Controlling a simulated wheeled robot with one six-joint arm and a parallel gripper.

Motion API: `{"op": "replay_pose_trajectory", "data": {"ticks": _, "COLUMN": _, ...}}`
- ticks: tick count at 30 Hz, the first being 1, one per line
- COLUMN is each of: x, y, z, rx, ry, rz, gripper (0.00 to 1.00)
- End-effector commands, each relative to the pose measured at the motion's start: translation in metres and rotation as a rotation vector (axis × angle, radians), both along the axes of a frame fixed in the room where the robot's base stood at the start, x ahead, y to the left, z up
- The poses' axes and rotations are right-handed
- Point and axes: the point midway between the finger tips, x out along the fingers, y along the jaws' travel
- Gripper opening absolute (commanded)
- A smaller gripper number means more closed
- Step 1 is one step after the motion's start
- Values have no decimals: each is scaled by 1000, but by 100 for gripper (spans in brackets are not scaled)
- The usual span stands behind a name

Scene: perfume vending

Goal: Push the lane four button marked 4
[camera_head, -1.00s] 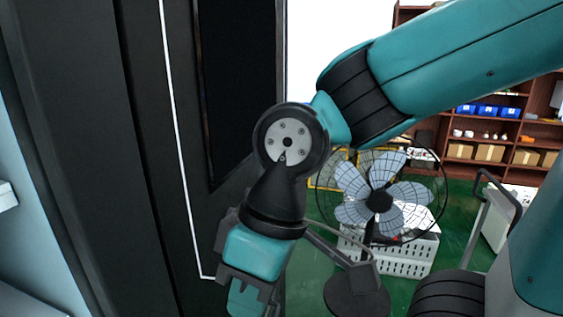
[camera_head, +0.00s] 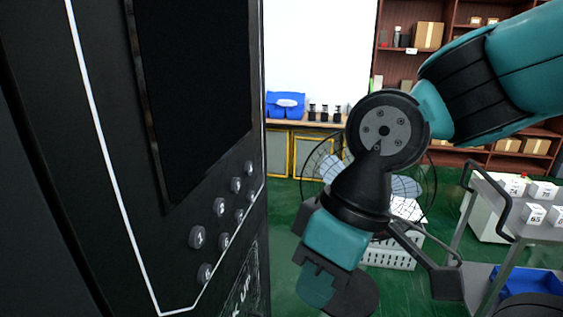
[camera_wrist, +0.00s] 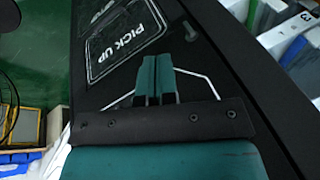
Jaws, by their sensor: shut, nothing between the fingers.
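A black vending machine (camera_head: 45,150) stands at the left of the head view. Several round grey buttons sit in two slanted rows below its dark screen. The nearest upper button (camera_head: 196,237) seems to read 1. The farthest upper button (camera_head: 249,168) is too small to read, so I cannot tell for sure which is marked 4. My gripper (camera_head: 316,287) is to the right of the panel, apart from the buttons, pointing down. In the wrist view, my gripper (camera_wrist: 155,62) has its teal fingers together and empty, in front of the PICK UP panel (camera_wrist: 128,38).
A fan (camera_head: 325,160) and a white crate (camera_head: 390,258) stand behind my arm. A trolley (camera_head: 485,210) with numbered white boxes is at the right. Shelves (camera_head: 400,60) and a bench with a blue case (camera_head: 286,105) are at the back. Green floor lies between.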

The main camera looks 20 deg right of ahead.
Motion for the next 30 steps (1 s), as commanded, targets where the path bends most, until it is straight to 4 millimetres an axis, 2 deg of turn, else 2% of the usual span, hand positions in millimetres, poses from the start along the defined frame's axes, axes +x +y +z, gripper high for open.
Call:
{"op": "replay_pose_trajectory", "data": {"ticks": 5, "x": 0, "y": 0, "z": 0, "rx": 1, "ry": 0, "rz": -1, "gripper": 0}}
{"op": "replay_pose_trajectory", "data": {"ticks": 8, "x": 12, "y": 1, "z": 3, "rx": 26, "ry": 9, "rz": -48, "gripper": 0}}
{"op": "replay_pose_trajectory", "data": {"ticks": 11, "x": 42, "y": -1, "z": 10, "rx": 98, "ry": 37, "rz": -179, "gripper": 0}}
{"op": "replay_pose_trajectory", "data": {"ticks": 13, "x": 75, "y": -8, "z": 16, "rx": 182, "ry": 64, "rz": -320, "gripper": 0}}
{"op": "replay_pose_trajectory", "data": {"ticks": 17, "x": 142, "y": -39, "z": 28, "rx": 384, "ry": 115, "rz": -614, "gripper": 0}}
{"op": "replay_pose_trajectory", "data": {"ticks": 18, "x": 160, "y": -53, "z": 32, "rx": 448, "ry": 128, "rz": -698, "gripper": 0}}
{"op": "replay_pose_trajectory", "data": {"ticks": 21, "x": 196, "y": -90, "z": 39, "rx": 596, "ry": 156, "rz": -882, "gripper": 0}}
{"op": "replay_pose_trajectory", "data": {"ticks": 25, "x": 221, "y": -129, "z": 46, "rx": 737, "ry": 177, "rz": -1034, "gripper": 0}}
{"op": "replay_pose_trajectory", "data": {"ticks": 27, "x": 227, "y": -141, "z": 48, "rx": 779, "ry": 181, "rz": -1075, "gripper": 0}}
{"op": "replay_pose_trajectory", "data": {"ticks": 30, "x": 230, "y": -147, "z": 49, "rx": 804, "ry": 184, "rz": -1097, "gripper": 0}}
